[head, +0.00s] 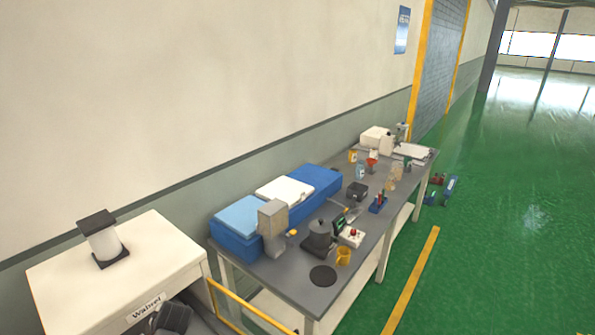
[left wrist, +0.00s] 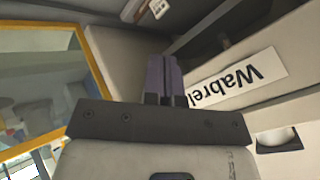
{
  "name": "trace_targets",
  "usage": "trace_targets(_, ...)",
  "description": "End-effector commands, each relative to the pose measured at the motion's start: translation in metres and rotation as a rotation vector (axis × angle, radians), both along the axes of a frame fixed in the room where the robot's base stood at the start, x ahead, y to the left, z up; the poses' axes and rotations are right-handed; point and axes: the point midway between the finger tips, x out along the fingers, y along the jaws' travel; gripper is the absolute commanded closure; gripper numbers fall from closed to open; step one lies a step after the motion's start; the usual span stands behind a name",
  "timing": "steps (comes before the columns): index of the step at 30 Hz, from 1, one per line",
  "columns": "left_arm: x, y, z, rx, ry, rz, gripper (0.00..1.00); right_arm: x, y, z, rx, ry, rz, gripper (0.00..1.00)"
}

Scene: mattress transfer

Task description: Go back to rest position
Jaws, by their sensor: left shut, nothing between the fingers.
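My left gripper (left wrist: 164,78) shows in the left wrist view with its two purple-grey fingers pressed together and nothing between them. It is close to the front of a white cabinet, beside a label reading "Wabrel" (left wrist: 238,78). In the head view a dark part, probably of my left arm, shows at the bottom edge in front of the same white cabinet (head: 110,262). The fingers cannot be made out there. My right gripper is in neither view.
A yellow rail (head: 250,308) runs beside the cabinet. The green floor (head: 480,240) at right is mostly clear.

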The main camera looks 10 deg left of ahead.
Motion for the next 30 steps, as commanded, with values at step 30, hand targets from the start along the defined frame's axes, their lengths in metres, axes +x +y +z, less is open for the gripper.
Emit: trace_targets(30,-0.340,-0.259,0.116,-0.504,0.036,-0.334,1.00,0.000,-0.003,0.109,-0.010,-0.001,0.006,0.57)
